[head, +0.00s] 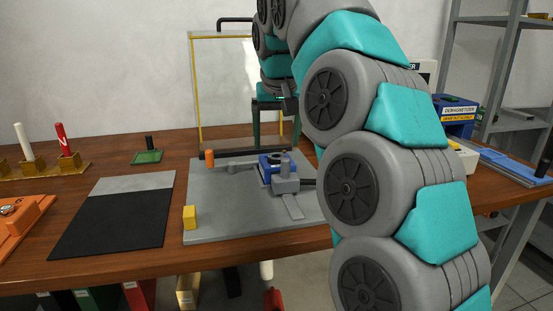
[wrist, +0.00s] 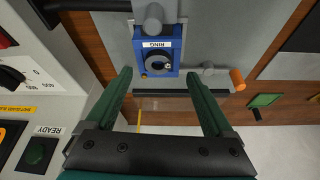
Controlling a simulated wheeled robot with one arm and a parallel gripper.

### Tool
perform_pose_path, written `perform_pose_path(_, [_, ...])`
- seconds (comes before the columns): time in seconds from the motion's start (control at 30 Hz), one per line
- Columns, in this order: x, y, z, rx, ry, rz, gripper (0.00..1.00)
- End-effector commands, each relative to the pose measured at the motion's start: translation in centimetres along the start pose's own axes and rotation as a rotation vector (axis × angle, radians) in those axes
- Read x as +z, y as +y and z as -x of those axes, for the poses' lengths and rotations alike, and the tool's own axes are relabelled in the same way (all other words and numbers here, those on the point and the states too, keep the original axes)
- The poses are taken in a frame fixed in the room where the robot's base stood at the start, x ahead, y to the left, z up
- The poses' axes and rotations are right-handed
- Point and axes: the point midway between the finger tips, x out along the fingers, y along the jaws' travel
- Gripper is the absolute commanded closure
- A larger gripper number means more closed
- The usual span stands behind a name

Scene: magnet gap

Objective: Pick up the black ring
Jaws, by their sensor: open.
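The black ring (wrist: 153,63) shows in the wrist view, lying flat around a grey centre on a blue block (wrist: 142,47) labelled RING. In the head view the blue block (head: 265,171) stands on the grey plate (head: 217,213), and the ring on it is too small to make out clearly. My gripper (wrist: 158,74) is open, with its two green fingers spread wide and nothing between them.
A grey clamp-like piece (head: 286,186) adjoins the block. An orange-capped rod (head: 209,158) and a yellow block (head: 189,217) are on the plate's left side. A yellow-edged clear panel (head: 194,90) stands behind. A black mat (head: 110,222) lies left.

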Motion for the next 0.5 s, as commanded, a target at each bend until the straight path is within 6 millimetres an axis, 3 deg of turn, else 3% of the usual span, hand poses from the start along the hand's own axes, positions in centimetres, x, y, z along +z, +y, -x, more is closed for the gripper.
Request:
perform_pose_path(0.3, [0.0, 0.2, -3.8, 0.0, -0.003, 0.002, 0.13])
perform_pose_path(0.5, [-0.1, 0.3, -4.4, -0.001, 0.0, -0.001, 0.13])
